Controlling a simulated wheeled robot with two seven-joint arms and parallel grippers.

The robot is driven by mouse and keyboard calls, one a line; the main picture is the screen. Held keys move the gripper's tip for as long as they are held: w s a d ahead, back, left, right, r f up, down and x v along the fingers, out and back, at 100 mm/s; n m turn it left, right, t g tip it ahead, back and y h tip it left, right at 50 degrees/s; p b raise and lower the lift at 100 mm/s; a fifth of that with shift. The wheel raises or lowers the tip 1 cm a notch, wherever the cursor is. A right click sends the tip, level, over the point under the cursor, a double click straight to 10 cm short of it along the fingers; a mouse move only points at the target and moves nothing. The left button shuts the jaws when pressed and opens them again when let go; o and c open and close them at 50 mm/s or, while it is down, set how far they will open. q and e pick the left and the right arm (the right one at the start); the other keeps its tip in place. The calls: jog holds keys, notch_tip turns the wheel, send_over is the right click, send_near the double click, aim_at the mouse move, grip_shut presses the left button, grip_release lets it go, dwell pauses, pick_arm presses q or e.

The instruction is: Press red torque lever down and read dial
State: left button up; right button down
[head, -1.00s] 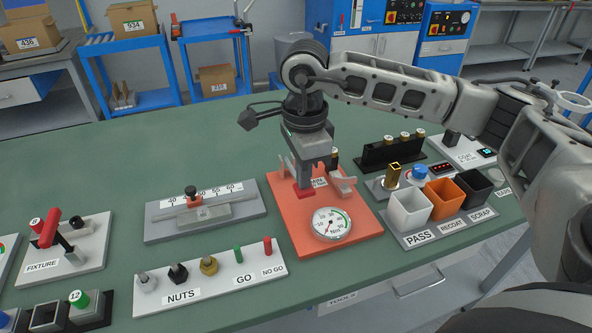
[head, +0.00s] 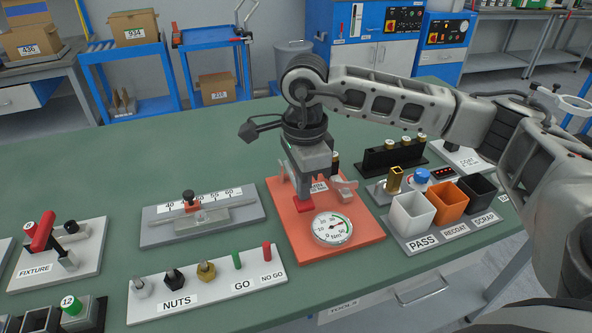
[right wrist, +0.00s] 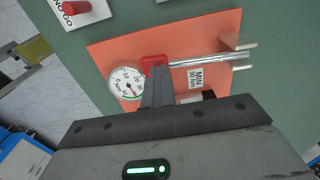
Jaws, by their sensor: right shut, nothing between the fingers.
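The orange torque plate (head: 352,248) lies on the green bench. The red lever end (head: 304,204) shows just behind its dial (head: 332,228). In the right wrist view the red lever end (right wrist: 155,61) sits on a silver rod (right wrist: 208,60), beside the dial (right wrist: 126,83). My right gripper (head: 303,193) is shut and empty, pointing down with its fingertips at the red end, apparently touching it from above. It also shows in the right wrist view (right wrist: 156,82). The needle is too small to read surely. My left gripper is not in view.
White, orange and black bins (head: 446,208) stand close to the right of the plate. A nuts and GO gauge plate (head: 215,289) and a grey scale fixture (head: 203,218) are on the left. A black rack (head: 394,159) stands behind.

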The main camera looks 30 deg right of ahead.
jog(key=shift+r, duration=0.1)
notch_tip(320, 180, up, 2)
jog(key=shift+p, duration=0.75)
jog(key=shift+r+p, duration=0.45)
jog(key=shift+r, duration=0.2)
notch_tip(320, 180, up, 2)
jog(key=shift+p, duration=0.65)
pick_arm(q)
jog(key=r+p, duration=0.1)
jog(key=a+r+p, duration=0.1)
jog(key=p, duration=0.1)
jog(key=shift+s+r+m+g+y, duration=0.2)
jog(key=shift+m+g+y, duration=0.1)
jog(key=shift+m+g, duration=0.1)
pick_arm(e)
notch_tip(320, 180, up, 6)
jog(key=shift+f, duration=0.25)
